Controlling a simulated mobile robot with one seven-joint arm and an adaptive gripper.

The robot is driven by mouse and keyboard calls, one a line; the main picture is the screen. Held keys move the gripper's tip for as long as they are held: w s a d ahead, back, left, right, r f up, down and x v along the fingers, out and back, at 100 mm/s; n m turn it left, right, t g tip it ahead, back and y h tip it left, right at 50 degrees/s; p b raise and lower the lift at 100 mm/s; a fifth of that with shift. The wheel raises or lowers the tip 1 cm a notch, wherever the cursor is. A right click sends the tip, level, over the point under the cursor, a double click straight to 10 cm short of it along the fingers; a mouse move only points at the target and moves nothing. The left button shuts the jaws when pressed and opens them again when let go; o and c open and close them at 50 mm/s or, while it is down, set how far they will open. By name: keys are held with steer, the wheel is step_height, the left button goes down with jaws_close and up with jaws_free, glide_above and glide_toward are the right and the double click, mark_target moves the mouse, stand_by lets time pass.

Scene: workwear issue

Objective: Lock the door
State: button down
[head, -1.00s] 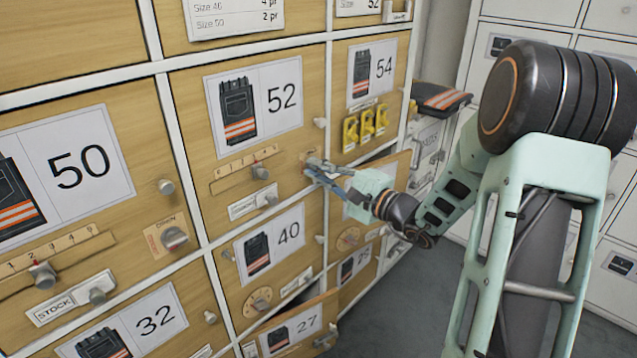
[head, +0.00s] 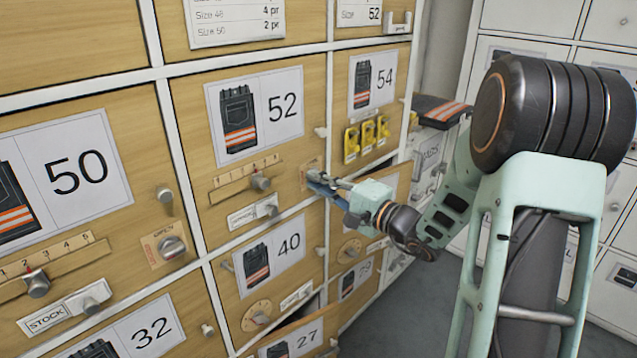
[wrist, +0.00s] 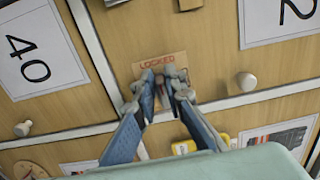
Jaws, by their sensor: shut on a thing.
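The wooden locker door marked 52 (head: 190,120) is closed and flush in its frame. Near its lower right edge is a small lock plate (head: 309,166), mostly covered by my fingers. In the wrist view the plate (wrist: 151,70) carries the red word LOCKED above the fingertips. My gripper (head: 318,181) reaches in from the right, its blue-grey fingers at the plate. In the wrist view my gripper (wrist: 160,90) is closed on the small lock knob, which is largely hidden between the fingertips. I cannot read which way the knob points.
A slider knob (head: 260,183) and a label holder sit left of the lock on the same door. Door 27 below (head: 290,343) stands ajar. Floor is free at the lower right.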

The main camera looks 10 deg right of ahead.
steer(key=c, duration=2)
jaws_free()
steer(key=v, duration=1.2)
steer(key=shift+s+a, duration=0.1)
